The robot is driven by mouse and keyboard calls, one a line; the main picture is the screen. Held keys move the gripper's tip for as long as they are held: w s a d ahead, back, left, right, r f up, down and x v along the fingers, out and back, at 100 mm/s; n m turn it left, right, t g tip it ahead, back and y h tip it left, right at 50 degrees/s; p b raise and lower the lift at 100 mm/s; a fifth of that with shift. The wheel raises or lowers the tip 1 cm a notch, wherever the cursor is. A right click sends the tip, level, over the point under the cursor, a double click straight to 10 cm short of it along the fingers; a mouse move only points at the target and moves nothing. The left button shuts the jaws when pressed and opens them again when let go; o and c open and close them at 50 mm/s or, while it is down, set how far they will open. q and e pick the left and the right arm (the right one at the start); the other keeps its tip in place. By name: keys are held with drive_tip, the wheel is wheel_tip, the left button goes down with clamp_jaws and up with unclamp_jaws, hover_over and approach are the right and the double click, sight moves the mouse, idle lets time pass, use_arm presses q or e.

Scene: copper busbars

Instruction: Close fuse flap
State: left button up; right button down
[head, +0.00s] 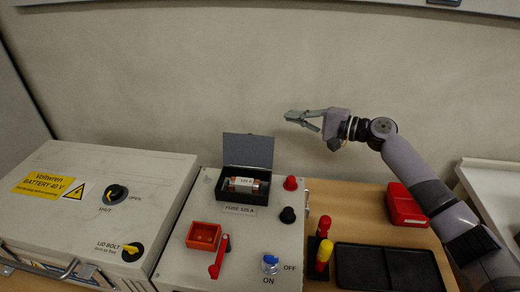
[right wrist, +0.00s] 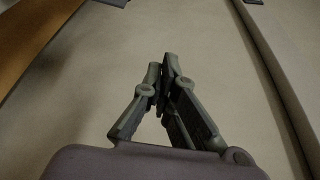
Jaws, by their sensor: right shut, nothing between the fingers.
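The fuse flap (head: 248,149) is a dark grey lid that stands up at the back of the fuse box (head: 224,194). It is open. A fuse (head: 243,185) with a white label and copper-coloured ends lies in the box. My right gripper (head: 290,119) is up and to the right of the flap in the head view, apart from it. Its fingers are shut and empty. In the right wrist view the fingertips (right wrist: 167,62) meet before a plain pale surface, and the flap does not show there. My left gripper is not in view.
On the grey panel are a red knob (head: 291,183), a black knob (head: 288,215), an orange socket (head: 203,236), a red lever (head: 219,257) and a blue switch (head: 270,264). A battery case (head: 120,165) stands left. A red bin (head: 404,205) and black tray (head: 388,245) are right.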

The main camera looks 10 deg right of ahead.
sight(249, 150)
wheel_tip(249, 150, down, 7)
drive_tip(key=b, duration=0.5)
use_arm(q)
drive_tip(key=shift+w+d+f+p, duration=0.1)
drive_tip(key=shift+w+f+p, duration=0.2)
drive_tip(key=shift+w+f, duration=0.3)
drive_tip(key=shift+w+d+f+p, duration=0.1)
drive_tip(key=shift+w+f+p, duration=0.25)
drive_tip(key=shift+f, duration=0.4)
use_arm(e)
drive_tip(key=w+a, duration=0.3)
drive_tip(key=a, duration=0.6)
drive_tip(key=shift+r, duration=0.15)
